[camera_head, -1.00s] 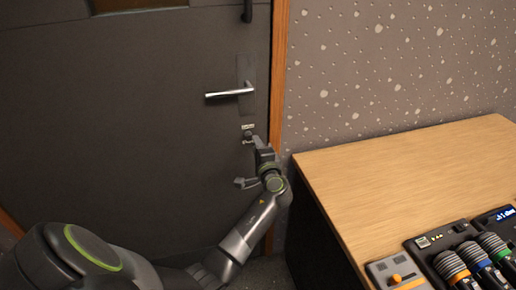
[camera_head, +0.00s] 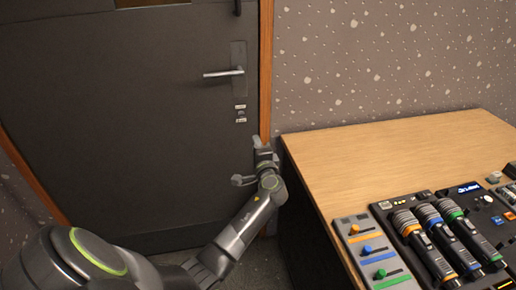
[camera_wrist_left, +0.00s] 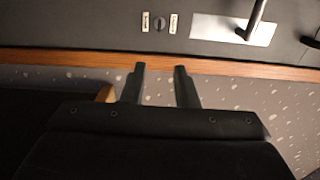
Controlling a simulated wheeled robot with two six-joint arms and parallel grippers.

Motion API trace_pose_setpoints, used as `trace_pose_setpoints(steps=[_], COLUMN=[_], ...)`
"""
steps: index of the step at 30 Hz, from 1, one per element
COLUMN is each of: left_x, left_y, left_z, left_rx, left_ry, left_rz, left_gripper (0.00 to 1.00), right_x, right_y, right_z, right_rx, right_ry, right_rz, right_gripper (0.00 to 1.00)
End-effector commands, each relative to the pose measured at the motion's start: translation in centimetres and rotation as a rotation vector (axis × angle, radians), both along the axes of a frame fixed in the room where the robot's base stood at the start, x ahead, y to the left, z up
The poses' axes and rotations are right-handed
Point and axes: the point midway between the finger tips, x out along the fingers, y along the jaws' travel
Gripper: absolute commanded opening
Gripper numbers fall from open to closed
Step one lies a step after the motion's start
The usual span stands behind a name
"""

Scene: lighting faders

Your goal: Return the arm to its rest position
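My left arm (camera_head: 243,228) reaches in from the lower left, bent, in front of the dark door. My left gripper (camera_head: 248,162) is in the air beside the door's right frame, left of the table's corner. In the left wrist view the two fingers of the gripper (camera_wrist_left: 159,82) stand apart with nothing between them, so it is open and empty. A wooden door-frame strip and speckled wall show beyond them there. My right arm and gripper are not in view.
A dark door (camera_head: 120,120) with a silver handle (camera_head: 222,73) is behind the arm. A wooden table (camera_head: 400,160) stands to the right. On it are a fader panel (camera_head: 350,226) with orange, blue and green sliders, and several microphones (camera_head: 428,245) in a dark console.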

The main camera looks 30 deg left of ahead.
Motion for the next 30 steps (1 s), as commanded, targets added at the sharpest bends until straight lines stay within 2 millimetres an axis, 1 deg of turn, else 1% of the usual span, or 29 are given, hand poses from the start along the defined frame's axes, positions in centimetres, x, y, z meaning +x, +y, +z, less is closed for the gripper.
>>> trace_pose_setpoints(steps=[7,16,17,19,20,23,24,26,27,29,30], left_x=[0.0,0.0,0.0,-0.1,-0.2,-1.1,-1.8,-3.3,-4.5,-6.6,-8.3], left_y=[0.0,0.0,0.0,0.0,0.0,-0.1,-0.1,-0.4,-0.6,-1.1,-1.3], left_z=[0.0,0.0,-0.2,-1.2,-2.0,-6.8,-9.3,-13.6,-16.5,-20.6,-23.2], left_rx=[0.0,-0.001,-0.003,-0.019,-0.032,-0.109,-0.155,-0.236,-0.296,-0.386,-0.446], left_ry=[0.0,0.001,0.003,0.019,0.032,0.103,0.138,0.196,0.233,0.283,0.314], left_rz=[0.0,-0.001,-0.002,-0.009,-0.015,-0.045,-0.058,-0.076,-0.084,-0.092,-0.091], left_gripper=[0.27,0.27,0.27,0.27,0.27,0.27,0.27,0.27,0.27,0.27,0.27], right_x=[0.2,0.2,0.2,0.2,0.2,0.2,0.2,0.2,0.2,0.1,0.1], right_y=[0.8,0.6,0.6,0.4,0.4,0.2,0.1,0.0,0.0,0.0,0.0], right_z=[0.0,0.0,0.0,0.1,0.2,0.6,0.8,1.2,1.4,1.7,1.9], right_rx=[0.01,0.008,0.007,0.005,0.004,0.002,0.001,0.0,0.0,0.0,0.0], right_ry=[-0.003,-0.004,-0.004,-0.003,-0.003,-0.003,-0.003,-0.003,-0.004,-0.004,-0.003], right_rz=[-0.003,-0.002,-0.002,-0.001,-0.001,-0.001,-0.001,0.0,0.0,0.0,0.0], right_gripper=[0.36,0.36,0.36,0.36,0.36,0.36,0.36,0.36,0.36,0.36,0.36])
